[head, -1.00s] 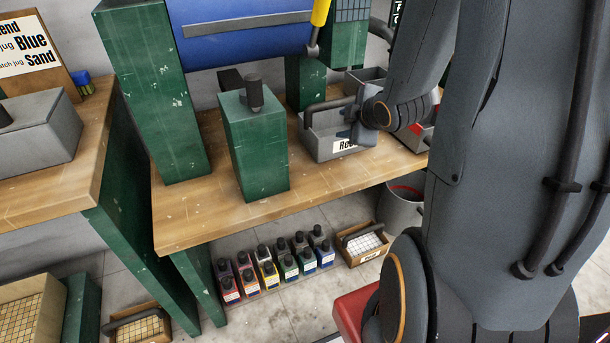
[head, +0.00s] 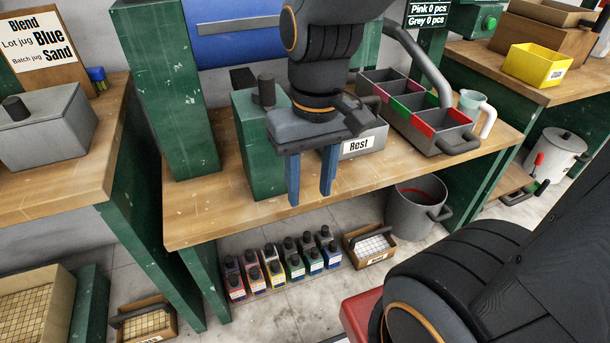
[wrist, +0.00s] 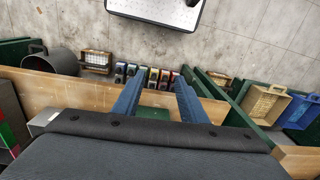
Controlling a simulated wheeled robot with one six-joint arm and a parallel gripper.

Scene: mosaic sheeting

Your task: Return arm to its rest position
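My gripper (head: 311,180) hangs over the middle workbench (head: 215,221), pointing down with its two blue fingers apart and nothing between them.
A sorting tray (head: 424,112) with coloured rims and a jug (head: 473,104) stand at the bench's right. Below are several small bottles (head: 279,267), a tile crate (head: 369,245) and a grey bucket (head: 417,212). A lidded grey box (head: 48,130) stands on the left bench.

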